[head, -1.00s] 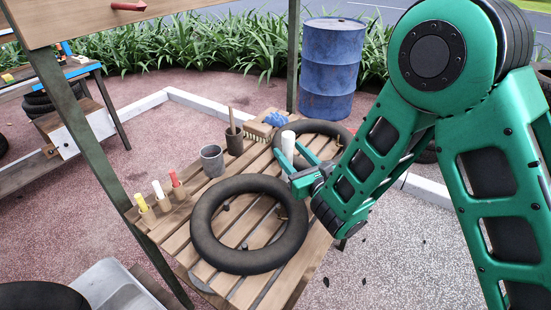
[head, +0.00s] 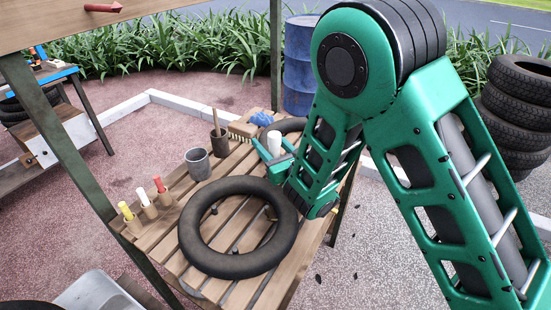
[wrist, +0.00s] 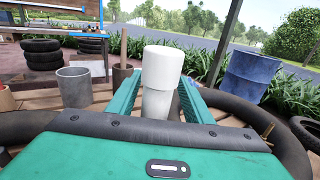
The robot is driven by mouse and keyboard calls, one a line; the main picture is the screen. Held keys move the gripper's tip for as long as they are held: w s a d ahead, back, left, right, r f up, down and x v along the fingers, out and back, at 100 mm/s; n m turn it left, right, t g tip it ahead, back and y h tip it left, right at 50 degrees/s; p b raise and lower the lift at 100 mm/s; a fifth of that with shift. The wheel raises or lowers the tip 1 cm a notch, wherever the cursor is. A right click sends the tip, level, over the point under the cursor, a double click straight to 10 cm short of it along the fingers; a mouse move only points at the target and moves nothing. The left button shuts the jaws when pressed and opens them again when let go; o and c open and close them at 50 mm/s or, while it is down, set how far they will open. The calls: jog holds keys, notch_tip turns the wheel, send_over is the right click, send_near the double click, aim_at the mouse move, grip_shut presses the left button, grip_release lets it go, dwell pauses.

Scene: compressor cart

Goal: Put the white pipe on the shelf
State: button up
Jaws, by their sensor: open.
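The white pipe (head: 274,143) stands upright toward the far side of the slatted wooden deck (head: 180,216). In the wrist view the white pipe (wrist: 163,75) stands between the two green fingers of my gripper (wrist: 160,98). My gripper (head: 271,152) is open, with one finger on each side of the pipe. I cannot tell whether either finger touches it. The pipe's foot is hidden behind the gripper body in the wrist view. A wooden shelf board (head: 60,20) on dark posts is above the deck at top left, with a red object on it.
A black tube ring (head: 237,268) lies on the near deck; another ring (head: 296,125) lies behind the pipe. Stacked tyres (head: 515,115) are at right.

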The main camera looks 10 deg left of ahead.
jog(key=shift+a, duration=0.1)
grip_shut()
